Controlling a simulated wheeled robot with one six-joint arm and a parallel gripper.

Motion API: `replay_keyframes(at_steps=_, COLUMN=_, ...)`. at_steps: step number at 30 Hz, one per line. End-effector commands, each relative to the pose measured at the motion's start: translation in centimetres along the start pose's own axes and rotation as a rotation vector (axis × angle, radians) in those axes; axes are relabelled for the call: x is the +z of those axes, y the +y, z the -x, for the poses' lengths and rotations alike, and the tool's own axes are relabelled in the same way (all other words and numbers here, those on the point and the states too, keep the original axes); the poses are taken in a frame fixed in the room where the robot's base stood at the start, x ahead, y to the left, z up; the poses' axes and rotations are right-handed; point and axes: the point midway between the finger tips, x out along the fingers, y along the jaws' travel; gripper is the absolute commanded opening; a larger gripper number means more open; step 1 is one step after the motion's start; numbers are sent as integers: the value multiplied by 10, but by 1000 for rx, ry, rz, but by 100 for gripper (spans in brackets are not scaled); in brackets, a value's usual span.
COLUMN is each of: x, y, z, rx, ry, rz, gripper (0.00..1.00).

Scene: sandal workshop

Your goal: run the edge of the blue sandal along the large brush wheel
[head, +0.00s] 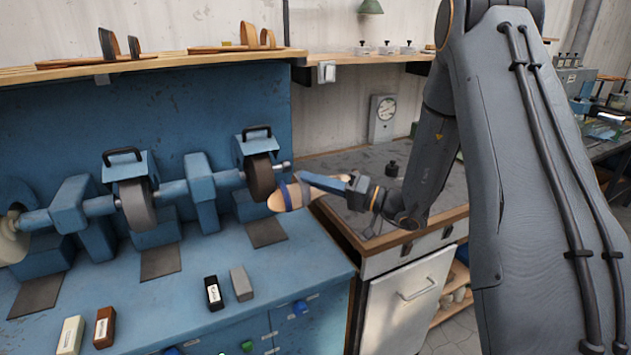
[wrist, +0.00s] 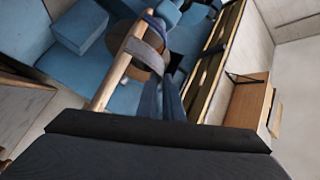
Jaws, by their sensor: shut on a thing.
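My gripper (head: 352,190) is shut on the blue sandal (head: 283,199), which has a tan sole and blue and greyish straps. In the wrist view the sandal's sole (wrist: 112,75) is seen edge-on, with my gripper fingers (wrist: 168,98) at its strap side. The sandal's toe or heel end lies right beside the dark brown wheel (head: 261,178) at the right end of the blue machine. That wheel also shows behind the sandal in the wrist view (wrist: 128,38). I cannot tell whether sole and wheel touch, or whether this is the large brush wheel.
A grey wheel (head: 137,206) and a pale wheel (head: 10,240), cut off by the frame, share the shaft. Small blocks (head: 241,284) lie on the blue bench front. A shelf (head: 180,62) with sandals runs above. A grey-topped cabinet (head: 400,235) stands right.

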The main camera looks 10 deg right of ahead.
Motion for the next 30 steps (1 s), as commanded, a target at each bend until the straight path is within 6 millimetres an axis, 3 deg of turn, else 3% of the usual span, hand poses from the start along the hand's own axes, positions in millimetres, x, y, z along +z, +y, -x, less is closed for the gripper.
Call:
replay_keyframes(at_steps=9, x=11, y=-3, z=-5, rx=-16, ry=-17, rz=-9, gripper=0)
replay_keyframes(at_steps=30, x=9, y=-2, z=2, rx=-11, ry=-8, rz=-7, gripper=0)
